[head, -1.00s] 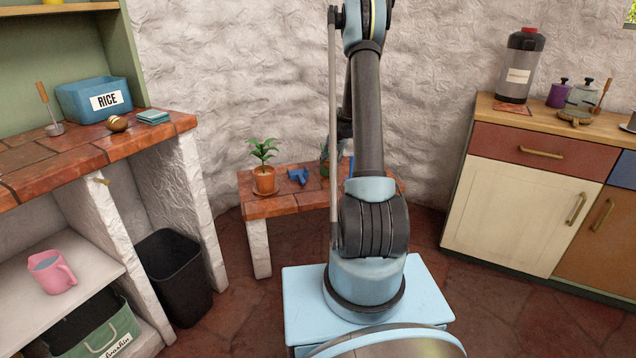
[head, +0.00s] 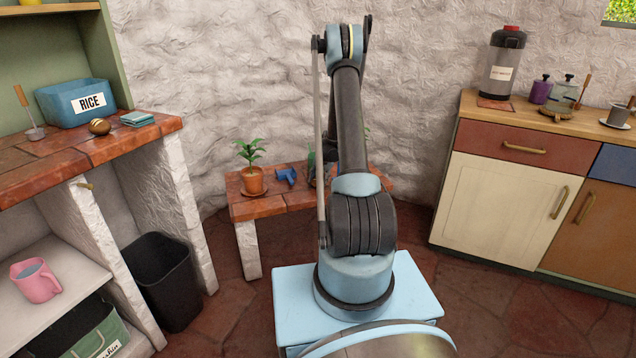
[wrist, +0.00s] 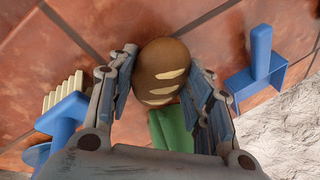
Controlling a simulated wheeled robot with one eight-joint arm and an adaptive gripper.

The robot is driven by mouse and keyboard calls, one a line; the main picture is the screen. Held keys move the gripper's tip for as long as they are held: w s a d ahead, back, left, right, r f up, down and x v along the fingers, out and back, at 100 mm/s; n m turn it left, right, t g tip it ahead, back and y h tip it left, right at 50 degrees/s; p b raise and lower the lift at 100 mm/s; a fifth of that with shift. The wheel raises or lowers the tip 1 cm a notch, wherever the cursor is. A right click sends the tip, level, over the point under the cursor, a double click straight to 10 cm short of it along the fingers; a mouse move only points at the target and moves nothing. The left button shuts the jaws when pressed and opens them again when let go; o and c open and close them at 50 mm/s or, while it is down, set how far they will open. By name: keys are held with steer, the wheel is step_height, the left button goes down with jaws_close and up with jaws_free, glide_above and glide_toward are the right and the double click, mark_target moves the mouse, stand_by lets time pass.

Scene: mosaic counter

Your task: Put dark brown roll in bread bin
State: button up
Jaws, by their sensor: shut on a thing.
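The dark brown roll (wrist: 162,72), round with pale score marks, is between the fingers of my gripper (wrist: 163,88) in the wrist view. The gripper is shut on it, over or at the red-brown tiles; I cannot tell whether the roll touches them. In the head view my arm stands in front of the low tiled bench (head: 270,206), and the gripper and roll are hidden behind it. I cannot make out a bread bin in either view.
A green object (wrist: 172,130) shows just below the roll. A blue brush (wrist: 63,112) lies left and a blue object (wrist: 257,65) right. A potted plant (head: 252,180) stands on the bench. A black bin (head: 165,285) and the left counter (head: 60,152) stand at left, a cabinet (head: 505,195) at right.

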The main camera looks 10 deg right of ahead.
steer(key=shift+f, duration=0.25)
steer(key=o, duration=1)
steer(key=shift+f, duration=0.15)
